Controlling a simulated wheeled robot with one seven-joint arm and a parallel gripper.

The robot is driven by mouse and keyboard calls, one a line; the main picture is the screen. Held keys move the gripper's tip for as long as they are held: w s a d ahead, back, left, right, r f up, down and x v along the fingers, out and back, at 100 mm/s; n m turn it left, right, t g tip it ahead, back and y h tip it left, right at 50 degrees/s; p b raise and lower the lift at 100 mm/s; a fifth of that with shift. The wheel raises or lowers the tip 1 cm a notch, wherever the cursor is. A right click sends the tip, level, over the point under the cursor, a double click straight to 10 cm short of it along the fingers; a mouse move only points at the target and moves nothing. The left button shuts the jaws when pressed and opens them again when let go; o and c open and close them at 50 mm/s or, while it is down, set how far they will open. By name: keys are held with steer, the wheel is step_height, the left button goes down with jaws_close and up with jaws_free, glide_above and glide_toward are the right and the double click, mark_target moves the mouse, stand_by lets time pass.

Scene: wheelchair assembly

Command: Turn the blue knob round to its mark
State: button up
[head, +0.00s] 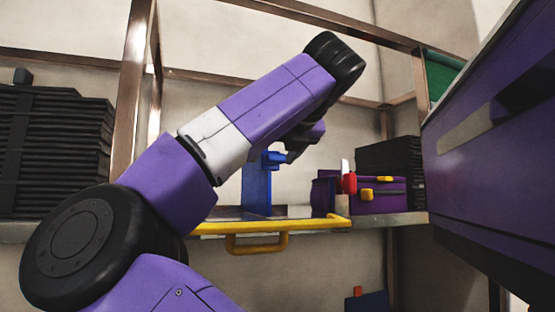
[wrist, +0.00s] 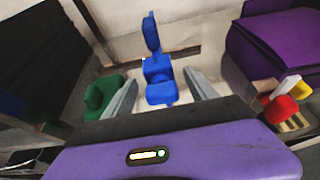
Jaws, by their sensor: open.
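A blue fixture (head: 257,190) stands upright on the shelf in the head view, with a small blue part, seemingly the knob (head: 271,158), at its top. In the wrist view the blue blocky piece (wrist: 160,93) lies between the two grey fingers of my gripper (wrist: 161,77), with gaps on both sides. My gripper is open and reaches down to the blue part from the right in the head view (head: 292,156). I cannot make out the mark, nor whether the fingers touch the knob.
A purple box (head: 385,197) with red and yellow handles stands right of the blue fixture. A yellow rail (head: 270,226) runs along the shelf front. Black stacked trays (head: 50,155) stand at left. A green piece (wrist: 102,96) sits left of the fingers.

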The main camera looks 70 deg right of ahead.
jaws_close()
steer(key=shift+r+m+t+y+p, duration=0.3)
steer(key=shift+m+p, duration=0.3)
steer(key=shift+p, duration=0.65)
steer(key=shift+s+f+m+t+y+p, duration=0.1)
steer(key=shift+m+t+y+p, duration=0.25)
steer(key=shift+p, duration=0.2)
steer(key=shift+d+f, duration=0.1)
steer(key=shift+f, duration=0.1)
steer(key=shift+o, duration=0.8)
jaws_free()
steer(key=shift+s, duration=0.1)
